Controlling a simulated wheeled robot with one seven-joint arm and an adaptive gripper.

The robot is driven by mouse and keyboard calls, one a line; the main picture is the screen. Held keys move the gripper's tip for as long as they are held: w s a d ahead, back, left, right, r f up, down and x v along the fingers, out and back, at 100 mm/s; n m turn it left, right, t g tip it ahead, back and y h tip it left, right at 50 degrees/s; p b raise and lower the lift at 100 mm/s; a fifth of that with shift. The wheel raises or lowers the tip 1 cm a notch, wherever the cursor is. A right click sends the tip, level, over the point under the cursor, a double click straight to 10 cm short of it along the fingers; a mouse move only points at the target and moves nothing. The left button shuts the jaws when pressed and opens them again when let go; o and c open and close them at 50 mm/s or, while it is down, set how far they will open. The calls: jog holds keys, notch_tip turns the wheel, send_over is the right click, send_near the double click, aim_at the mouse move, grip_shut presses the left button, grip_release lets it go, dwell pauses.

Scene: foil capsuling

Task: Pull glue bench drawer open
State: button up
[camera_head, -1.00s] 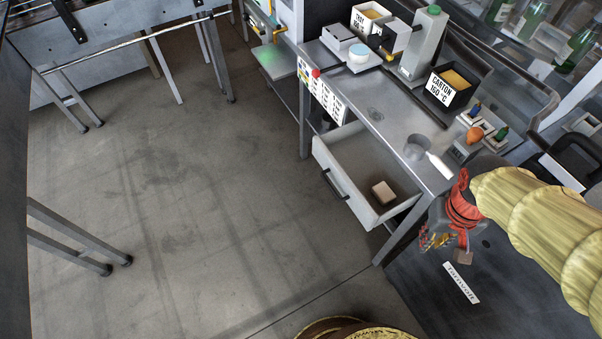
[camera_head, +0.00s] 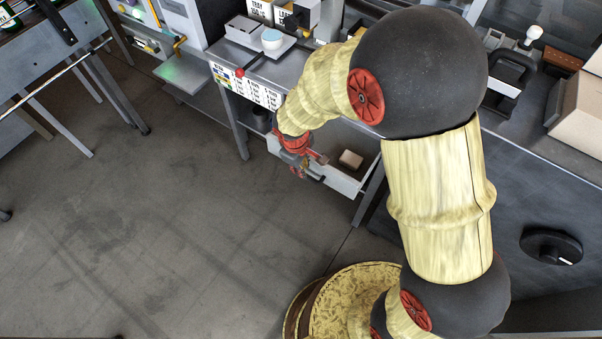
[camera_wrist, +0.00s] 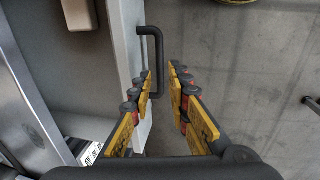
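The glue bench drawer (camera_head: 345,184) stands pulled out under the bench, with a small tan block (camera_head: 351,159) inside it. Its grey front panel also shows in the wrist view (camera_wrist: 127,45). The black bar handle (camera_wrist: 158,55) is on the outside of that front. My gripper (camera_head: 301,168) is at the drawer front, close to the handle. In the wrist view my gripper (camera_wrist: 161,72) is open, with one finger on each side of the handle's line. The fingers look apart from the bar; exact depth cannot be told. The arm hides part of the drawer and bench.
The glue bench top (camera_head: 283,70) carries a scale with a white-and-blue jar (camera_head: 271,40) and labelled boxes. A dark bench (camera_head: 530,205) is at right. The floor (camera_head: 150,220) in front of the drawer is clear.

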jog(key=f, duration=0.2)
jog(key=f+b, duration=0.1)
jog(key=w+f+b, duration=0.1)
jog(key=f, duration=0.1)
jog(key=shift+d+f, duration=0.35)
jog(key=shift+d, duration=0.05)
jog(key=shift+s, duration=0.1)
jog(key=c, duration=0.4)
grip_shut()
